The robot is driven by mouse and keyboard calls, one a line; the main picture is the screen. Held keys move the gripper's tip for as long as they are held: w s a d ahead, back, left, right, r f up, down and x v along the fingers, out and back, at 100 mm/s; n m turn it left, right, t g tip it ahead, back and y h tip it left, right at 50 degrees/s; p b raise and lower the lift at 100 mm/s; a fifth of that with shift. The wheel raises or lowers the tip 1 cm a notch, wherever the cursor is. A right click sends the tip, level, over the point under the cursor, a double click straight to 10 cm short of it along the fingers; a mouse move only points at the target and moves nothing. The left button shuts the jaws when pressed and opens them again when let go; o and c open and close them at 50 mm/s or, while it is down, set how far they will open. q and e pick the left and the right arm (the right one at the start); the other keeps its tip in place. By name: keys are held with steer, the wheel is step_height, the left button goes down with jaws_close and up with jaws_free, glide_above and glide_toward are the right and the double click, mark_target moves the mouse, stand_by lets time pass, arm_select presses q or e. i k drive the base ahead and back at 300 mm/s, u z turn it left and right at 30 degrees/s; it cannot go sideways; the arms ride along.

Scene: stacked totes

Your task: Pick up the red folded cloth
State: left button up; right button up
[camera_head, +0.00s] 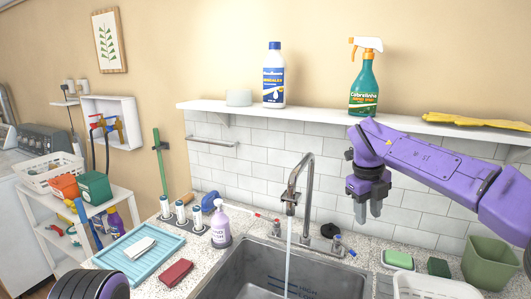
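The red folded cloth (176,273) lies flat on the speckled counter, between the blue tray and the sink. My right gripper (368,212) hangs with its grey fingers pointing down, right of the faucet and far from the cloth. Its fingers stand apart with a gap between them, and nothing shows in it. Part of my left arm shows at the bottom left corner, below the tray; its gripper is out of view.
A blue tray (112,263) with a pale folded cloth (138,248) lies left of the red one. A purple pump bottle (220,226) stands behind. The metal sink (228,288) is to the right, with water running from the faucet (307,190). A green bin (490,264) stands far right.

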mark_target(171, 277)
steer(key=u, duration=0.05)
steer(key=k, duration=1.2)
